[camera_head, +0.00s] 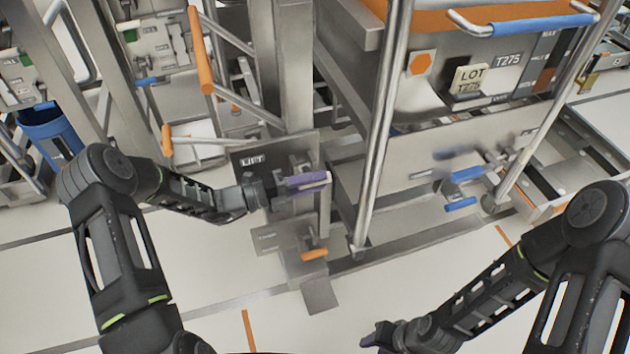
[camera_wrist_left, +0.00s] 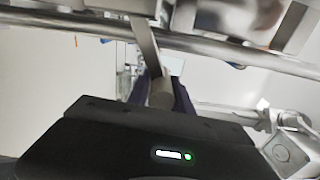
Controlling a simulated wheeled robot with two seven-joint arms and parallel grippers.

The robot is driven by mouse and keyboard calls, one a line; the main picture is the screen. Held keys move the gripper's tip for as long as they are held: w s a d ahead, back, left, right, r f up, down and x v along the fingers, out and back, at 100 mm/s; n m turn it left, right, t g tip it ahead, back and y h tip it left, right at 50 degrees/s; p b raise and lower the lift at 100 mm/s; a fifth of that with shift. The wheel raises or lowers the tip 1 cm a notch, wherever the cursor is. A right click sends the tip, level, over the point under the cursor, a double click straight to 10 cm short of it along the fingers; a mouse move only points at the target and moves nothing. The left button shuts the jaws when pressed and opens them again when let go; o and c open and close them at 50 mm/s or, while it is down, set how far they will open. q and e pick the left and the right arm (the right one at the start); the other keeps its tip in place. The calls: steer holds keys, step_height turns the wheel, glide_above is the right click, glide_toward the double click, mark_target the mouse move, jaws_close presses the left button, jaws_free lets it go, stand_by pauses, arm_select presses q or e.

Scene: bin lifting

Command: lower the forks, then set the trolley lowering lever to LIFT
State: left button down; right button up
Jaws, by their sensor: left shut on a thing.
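A dark plate marked LIFT (camera_head: 253,160) is fixed on the trolley beside the upright post. My left gripper (camera_head: 308,181) is in front of this plate, its purple fingers pointing right. In the left wrist view the left gripper (camera_wrist_left: 165,95) is shut around a grey rounded handle on a flat metal bar, the lever (camera_wrist_left: 146,42). In the head view the fingers hide most of that lever. The forks cannot be clearly made out. My right gripper (camera_head: 376,338) is low at the bottom of the head view, away from the trolley; its finger opening is unclear.
A steel bin (camera_head: 430,62) marked T275 stands at upper right, with vertical steel bars in front. An orange-ended pedal (camera_head: 314,254) is low beneath my left gripper. A blue bucket (camera_head: 50,130) is at left. White floor is open in front.

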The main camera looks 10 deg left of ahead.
arm_select(q)
steer(key=shift+w+a+r, duration=0.2)
steer(key=shift+w+r, duration=0.1)
steer(key=c, duration=1.2)
jaws_free()
steer(key=shift+f, duration=0.1)
steer(key=shift+o, duration=0.2)
steer(key=shift+s, duration=0.1)
steer(key=shift+s+a+f, duration=0.1)
steer(key=shift+s+a, duration=0.05)
steer(key=shift+a, duration=0.1)
steer(key=v, duration=0.7)
steer(key=shift+s+a, duration=0.1)
steer(key=shift+a, duration=0.05)
